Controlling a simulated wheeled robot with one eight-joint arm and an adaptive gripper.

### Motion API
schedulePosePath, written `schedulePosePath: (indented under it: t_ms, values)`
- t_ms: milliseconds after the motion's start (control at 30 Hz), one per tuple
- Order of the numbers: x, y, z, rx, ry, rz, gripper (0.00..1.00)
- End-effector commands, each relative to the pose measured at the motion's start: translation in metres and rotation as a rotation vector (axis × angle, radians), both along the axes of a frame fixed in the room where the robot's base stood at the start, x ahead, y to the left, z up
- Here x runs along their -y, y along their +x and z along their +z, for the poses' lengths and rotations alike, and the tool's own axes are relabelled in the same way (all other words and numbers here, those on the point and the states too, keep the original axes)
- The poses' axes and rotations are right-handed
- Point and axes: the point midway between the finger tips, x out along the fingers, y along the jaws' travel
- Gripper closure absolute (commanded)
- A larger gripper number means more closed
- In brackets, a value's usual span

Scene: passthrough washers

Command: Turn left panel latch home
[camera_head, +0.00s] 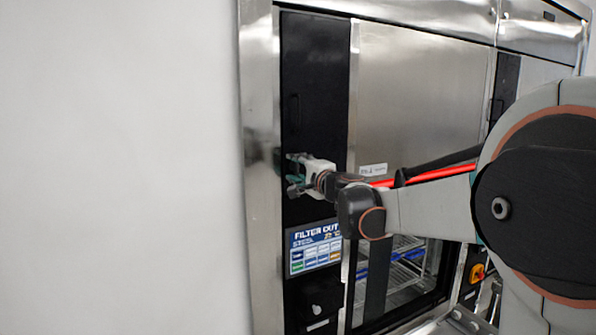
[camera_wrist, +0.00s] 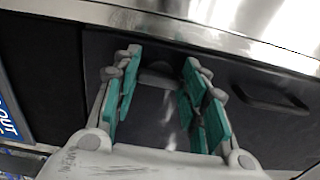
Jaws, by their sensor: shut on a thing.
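The left panel (camera_head: 315,85) is a tall black strip at the washer's left side. It also shows in the wrist view as a dark face (camera_wrist: 60,75). My gripper (camera_head: 292,173) is against this panel, just above the blue display. In the wrist view, the teal-padded fingers of my gripper (camera_wrist: 160,70) stand either side of the left panel latch (camera_wrist: 158,79), a dark rounded piece, and are shut on it. The fingers hide much of the latch, and its exact angle cannot be told. In the head view the latch is hidden behind the gripper.
A dark pull handle (camera_wrist: 262,92) is to the right of the fingers in the wrist view. A blue display (camera_head: 314,248) is below the gripper. A steel frame edge (camera_head: 262,150) runs along the left. A steel door (camera_head: 415,95) and glass with racks (camera_head: 400,270) are to the right.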

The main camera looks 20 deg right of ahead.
Motion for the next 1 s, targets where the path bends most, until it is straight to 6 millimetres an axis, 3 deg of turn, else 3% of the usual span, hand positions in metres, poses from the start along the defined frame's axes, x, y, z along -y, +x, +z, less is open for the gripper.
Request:
schedulePosePath:
  t_ms: [600, 633, 700, 1000]
  values:
    - [-0.0004, -0.0002, -0.0008, 0.002, -0.039, 0.001, 0.84]
    - [-0.0004, -0.0001, -0.0008, 0.002, -0.039, 0.001, 0.54]
    - [-0.0004, -0.0001, -0.0008, 0.001, -0.038, 0.001, 0.4]
    - [-0.0002, -0.0001, -0.0004, 0.001, -0.037, 0.0, 0.4]
